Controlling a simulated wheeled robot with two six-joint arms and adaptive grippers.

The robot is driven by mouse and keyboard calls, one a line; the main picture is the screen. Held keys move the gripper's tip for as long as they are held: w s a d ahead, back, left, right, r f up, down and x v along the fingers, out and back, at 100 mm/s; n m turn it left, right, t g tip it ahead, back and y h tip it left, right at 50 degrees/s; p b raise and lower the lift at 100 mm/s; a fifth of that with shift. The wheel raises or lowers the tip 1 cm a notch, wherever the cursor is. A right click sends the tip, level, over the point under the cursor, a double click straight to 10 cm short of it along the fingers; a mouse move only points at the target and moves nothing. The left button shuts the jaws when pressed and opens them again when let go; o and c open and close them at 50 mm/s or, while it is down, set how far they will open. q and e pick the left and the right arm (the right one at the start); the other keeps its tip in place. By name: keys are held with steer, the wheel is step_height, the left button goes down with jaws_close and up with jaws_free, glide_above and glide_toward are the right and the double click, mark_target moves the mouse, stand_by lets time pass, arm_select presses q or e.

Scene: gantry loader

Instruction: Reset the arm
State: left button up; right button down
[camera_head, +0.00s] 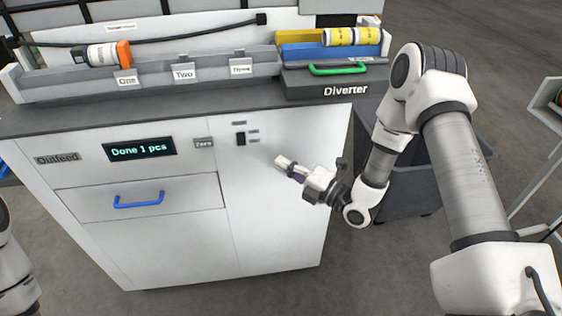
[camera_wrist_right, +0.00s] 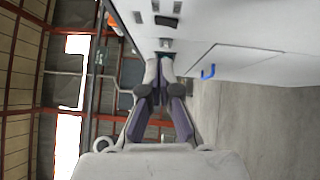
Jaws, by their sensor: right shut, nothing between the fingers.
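My right arm (camera_head: 450,150) comes in from the right. Its gripper (camera_head: 281,161) is in front of the upper right part of the white cabinet (camera_head: 285,215), below and right of a small black switch (camera_head: 241,139). In the right wrist view the fingers of the right gripper (camera_wrist_right: 159,62) are shut with nothing between them, close to the cabinet front; I cannot tell whether they touch it. At the left edge only a piece of my left arm (camera_head: 12,265) shows; its gripper is out of view.
The cabinet has a display (camera_head: 139,149) reading "Done 1 pcs" and a drawer with a blue handle (camera_head: 138,200). A grey bin (camera_head: 400,190) stands at right.

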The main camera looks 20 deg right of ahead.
steer(key=s+a+f+m+g+h, duration=0.2)
steer(key=s+a+f+m+g, duration=0.15)
steer(key=s+f, duration=0.4)
steer(key=s+a+f+m+g+h, duration=0.2)
steer(key=s+a+f+m+g, duration=0.15)
steer(key=f, duration=0.65)
steer(key=s+d+f+m+g+h, duration=0.1)
steer(key=s+d+f+m+g, duration=0.1)
steer(key=s+m, duration=0.4)
steer(key=s+d+f+m+g+h, duration=0.2)
steer(key=s+m+g, duration=0.2)
steer(key=s+m, duration=0.2)
steer(key=s+d+f+m+g+h, duration=0.2)
steer(key=s+d+m+g, duration=0.1)
steer(key=s+m, duration=0.3)
steer(key=shift+s+f, duration=0.25)
steer(key=shift+s, duration=0.45)
